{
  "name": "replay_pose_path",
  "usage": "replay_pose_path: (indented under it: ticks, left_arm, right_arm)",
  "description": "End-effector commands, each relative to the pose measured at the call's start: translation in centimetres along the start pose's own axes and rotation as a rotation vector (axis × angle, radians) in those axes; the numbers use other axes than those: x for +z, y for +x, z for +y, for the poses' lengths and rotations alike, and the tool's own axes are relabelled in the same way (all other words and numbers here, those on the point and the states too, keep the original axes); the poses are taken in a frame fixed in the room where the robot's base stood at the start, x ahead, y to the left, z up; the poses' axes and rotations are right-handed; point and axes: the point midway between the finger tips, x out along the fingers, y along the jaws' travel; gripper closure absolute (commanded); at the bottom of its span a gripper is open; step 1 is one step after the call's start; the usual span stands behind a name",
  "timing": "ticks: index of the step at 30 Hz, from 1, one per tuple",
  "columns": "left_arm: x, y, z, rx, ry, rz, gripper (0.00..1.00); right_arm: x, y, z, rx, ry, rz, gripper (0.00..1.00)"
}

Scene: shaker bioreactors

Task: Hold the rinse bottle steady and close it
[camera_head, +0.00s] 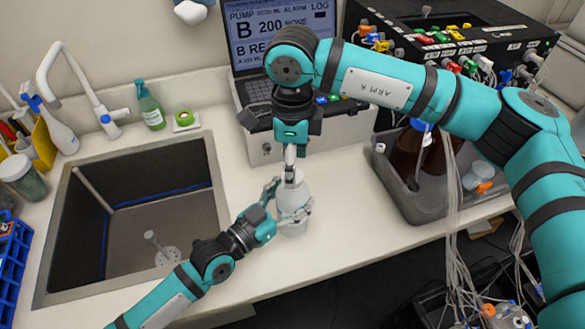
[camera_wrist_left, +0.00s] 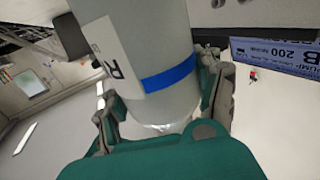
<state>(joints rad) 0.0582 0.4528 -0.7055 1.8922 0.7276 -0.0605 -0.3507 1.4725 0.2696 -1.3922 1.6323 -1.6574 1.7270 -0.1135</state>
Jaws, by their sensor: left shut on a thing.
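The white rinse bottle (camera_head: 293,194) stands upright on the counter, right of the sink. In the left wrist view it fills the middle, with a blue band and a printed label on its body (camera_wrist_left: 150,45). My left gripper (camera_head: 289,207) is shut around the bottle's body, one finger on each side; the fingers also show in the left wrist view (camera_wrist_left: 160,100). My right gripper (camera_head: 291,160) points straight down over the bottle's top. Its fingers look close together at the neck. The cap is hidden there, and I cannot tell whether they grip it.
The sink (camera_head: 140,215) opens left of the bottle, with a faucet (camera_head: 88,85) behind it. A grey tray (camera_head: 405,190) with brown bottles (camera_head: 408,150) lies right. Loose tubes hang at the right.

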Motion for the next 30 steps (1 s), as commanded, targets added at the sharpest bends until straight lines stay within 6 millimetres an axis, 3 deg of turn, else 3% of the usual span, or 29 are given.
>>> replay_pose_path:
  ticks: [4, 13, 24, 30]
  left_arm:
    - [0.1, 0.0, 0.0, 0.0, 0.0, -0.001, 1.0]
    - [0.0, 0.0, 0.0, 0.0, 0.0, -0.001, 1.0]
    - [0.1, 0.0, 0.0, 0.0, 0.0, -0.001, 1.0]
    - [0.0, 0.0, 0.0, 0.0, 0.0, -0.001, 1.0]
  right_arm:
    - [0.0, -1.5, 0.0, -0.001, 0.0, 0.001, 0.38]
    - [0.0, -1.7, 0.0, 0.0, -0.01, 0.0, 0.42]
    - [0.0, -4.9, 0.0, -0.002, -0.394, 0.001, 0.42]
    - [0.0, -5.1, 0.1, 0.0, -0.428, 0.001, 0.42]
